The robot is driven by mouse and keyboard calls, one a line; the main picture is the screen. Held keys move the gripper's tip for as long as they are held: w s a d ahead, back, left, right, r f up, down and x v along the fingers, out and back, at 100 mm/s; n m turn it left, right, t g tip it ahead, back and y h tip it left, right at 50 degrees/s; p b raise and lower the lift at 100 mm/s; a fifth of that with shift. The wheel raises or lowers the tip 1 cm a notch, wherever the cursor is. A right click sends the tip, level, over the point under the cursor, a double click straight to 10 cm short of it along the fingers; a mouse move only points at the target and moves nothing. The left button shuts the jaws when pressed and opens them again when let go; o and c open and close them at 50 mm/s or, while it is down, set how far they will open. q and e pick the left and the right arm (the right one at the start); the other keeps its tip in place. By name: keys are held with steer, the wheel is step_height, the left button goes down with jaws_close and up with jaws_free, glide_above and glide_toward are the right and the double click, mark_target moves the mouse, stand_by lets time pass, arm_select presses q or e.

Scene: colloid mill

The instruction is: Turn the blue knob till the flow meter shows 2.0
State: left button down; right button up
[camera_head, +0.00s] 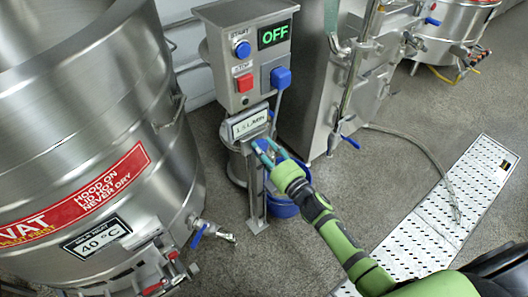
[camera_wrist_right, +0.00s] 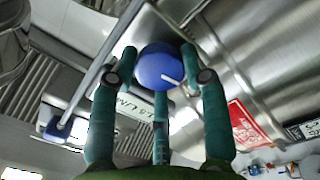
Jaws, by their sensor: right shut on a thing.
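The blue knob (camera_wrist_right: 160,62) is round with a white pointer line and sits between the fingers of my right gripper (camera_wrist_right: 160,72), which is shut on it. In the head view the right gripper (camera_head: 268,152) reaches the knob just below the flow meter (camera_head: 249,123), and the fingers hide most of the knob. The flow meter has a pale display that seems to read about 1.5 L/MIN, though the digits are small. My left gripper is not in view.
A control box (camera_head: 246,50) above the meter has a green OFF display (camera_head: 274,34), a blue START button (camera_head: 242,50) and a red STOP button (camera_head: 244,83). A large steel vat (camera_head: 90,120) stands at left. A blue bucket (camera_head: 284,209) sits below my gripper.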

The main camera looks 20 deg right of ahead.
arm_select(q)
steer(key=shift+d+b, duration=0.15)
steer(key=shift+b, duration=0.3)
arm_select(e)
steer(key=n, duration=0.3)
steer(key=shift+d+f+n, duration=0.15)
steer(key=shift+d+n, duration=0.05)
steer(key=shift+n, duration=0.1)
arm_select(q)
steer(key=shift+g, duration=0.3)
arm_select(e)
steer(key=shift+n, duration=0.3)
steer(key=o, duration=1.1)
steer(key=shift+o, duration=0.2)
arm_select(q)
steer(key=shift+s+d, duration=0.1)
arm_select(e)
steer(key=v, duration=1.2)
